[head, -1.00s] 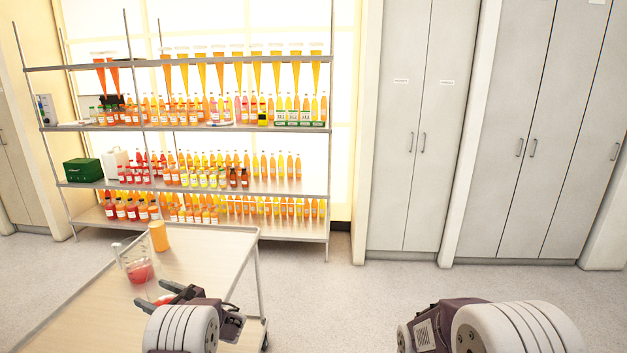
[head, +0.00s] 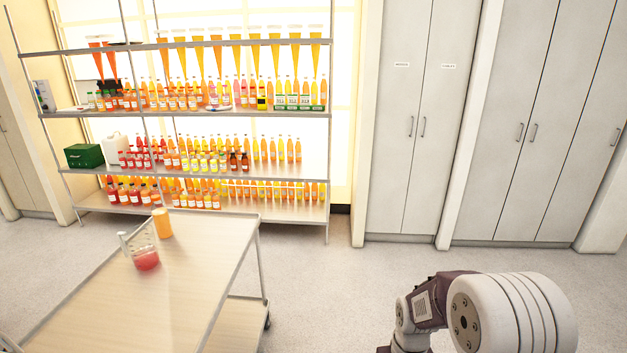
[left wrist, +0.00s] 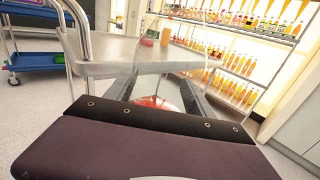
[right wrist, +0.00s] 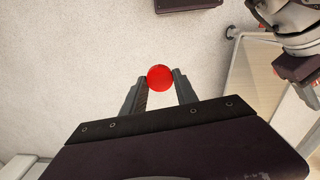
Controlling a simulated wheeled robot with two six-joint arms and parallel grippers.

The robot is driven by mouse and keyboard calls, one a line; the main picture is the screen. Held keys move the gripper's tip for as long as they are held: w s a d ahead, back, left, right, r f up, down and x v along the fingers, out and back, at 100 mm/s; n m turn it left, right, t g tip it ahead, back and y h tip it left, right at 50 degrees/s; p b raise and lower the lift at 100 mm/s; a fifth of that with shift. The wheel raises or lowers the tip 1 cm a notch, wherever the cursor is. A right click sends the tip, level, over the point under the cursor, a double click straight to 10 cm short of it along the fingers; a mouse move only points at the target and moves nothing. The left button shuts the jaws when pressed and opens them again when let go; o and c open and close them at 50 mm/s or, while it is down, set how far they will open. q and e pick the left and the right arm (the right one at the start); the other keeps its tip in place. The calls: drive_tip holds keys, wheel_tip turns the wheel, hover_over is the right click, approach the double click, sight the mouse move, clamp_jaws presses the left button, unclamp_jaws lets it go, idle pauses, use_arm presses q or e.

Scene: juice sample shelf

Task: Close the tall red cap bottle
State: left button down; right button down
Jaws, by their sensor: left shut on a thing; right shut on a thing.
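A round red cap (right wrist: 160,78) sits between the fingertips of my right gripper (right wrist: 160,84) in the right wrist view. The gripper is shut on it, above the pale floor. In the left wrist view, my left gripper (left wrist: 157,92) is shut on a red item with a clear, pale rim, likely the bottle (left wrist: 155,102). The gripper body hides most of it, so its height and mouth cannot be seen. In the head view the left gripper is out of sight and only my right arm shows, its fingers below the frame. Cap and bottle appear apart.
A wheeled table (head: 190,285) stands at the left, holding a beaker of red liquid (head: 146,259) and an orange container (head: 162,223). A bottle-filled shelf (head: 300,170) is behind it. Grey cabinets (head: 400,130) line the right. A blue cart (left wrist: 45,62) stands left in the left wrist view. Open floor lies between.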

drive_tip(key=shift+w+m, duration=0.1)
drive_tip(key=shift+m, duration=0.3)
use_arm(q)
drive_tip(key=s+a+r+n+g+y, duration=0.1)
drive_tip(key=s+a+r+g, duration=0.1)
drive_tip(key=s+a, duration=0.2)
drive_tip(key=shift+s+a+r+n+y, duration=0.2)
drive_tip(key=shift+s+r+n+y, duration=0.1)
drive_tip(key=shift+s+n, duration=0.15)
drive_tip(key=shift+d, duration=0.1)
drive_tip(key=w+d+r+m+t+h, duration=0.1)
drive_tip(key=d+m+t+h, duration=0.2)
drive_tip(key=d, duration=1.1)
drive_tip(key=shift+w+d+r+m+t+h, duration=0.25)
drive_tip(key=shift+w+r+m+t+h, duration=0.1)
drive_tip(key=shift+t+h, duration=0.2)
